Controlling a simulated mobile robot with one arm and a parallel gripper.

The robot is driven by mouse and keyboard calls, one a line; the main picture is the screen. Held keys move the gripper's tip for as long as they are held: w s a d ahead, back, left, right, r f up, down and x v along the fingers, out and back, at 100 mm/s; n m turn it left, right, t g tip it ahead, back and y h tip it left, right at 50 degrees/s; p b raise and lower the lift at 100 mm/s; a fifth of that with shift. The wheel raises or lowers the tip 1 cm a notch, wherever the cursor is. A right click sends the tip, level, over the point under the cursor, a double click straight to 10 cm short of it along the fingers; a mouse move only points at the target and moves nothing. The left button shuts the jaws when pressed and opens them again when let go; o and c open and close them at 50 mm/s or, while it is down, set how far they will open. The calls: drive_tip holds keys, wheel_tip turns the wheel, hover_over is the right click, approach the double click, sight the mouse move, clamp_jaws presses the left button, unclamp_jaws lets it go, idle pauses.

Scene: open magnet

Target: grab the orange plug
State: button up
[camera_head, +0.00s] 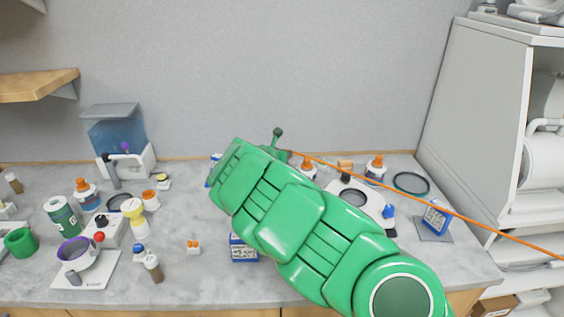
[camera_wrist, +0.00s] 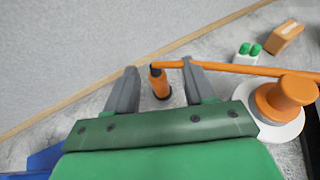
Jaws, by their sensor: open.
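In the wrist view, the orange plug (camera_wrist: 161,86) stands upright on the grey worktop, with a dark top, in the gap between my fingers. My gripper (camera_wrist: 160,70) is open, one grey finger on each side of the plug; contact is not visible. An orange cable (camera_wrist: 255,70) runs from the plug's top to the right, crossing at the right fingertip. In the head view, the cable (camera_head: 430,202) stretches from behind my green arm to the right edge.
In the wrist view, an orange-capped bottle (camera_wrist: 284,97) stands close right of my gripper, with green-capped vials (camera_wrist: 246,54) and an orange box (camera_wrist: 286,36) behind. A grey wall (camera_head: 270,70) backs the worktop. Bottles and instruments, including a purple-rimmed bowl (camera_head: 75,247), crowd the left.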

drive_tip(key=shift+w+d+f, duration=0.1)
drive_tip(key=shift+w+f, duration=0.35)
drive_tip(key=shift+w, duration=0.4)
drive_tip(key=shift+w+d+f, duration=0.1)
drive_tip(key=shift+w, duration=0.5)
drive_tip(key=shift+x, duration=0.95)
clamp_jaws()
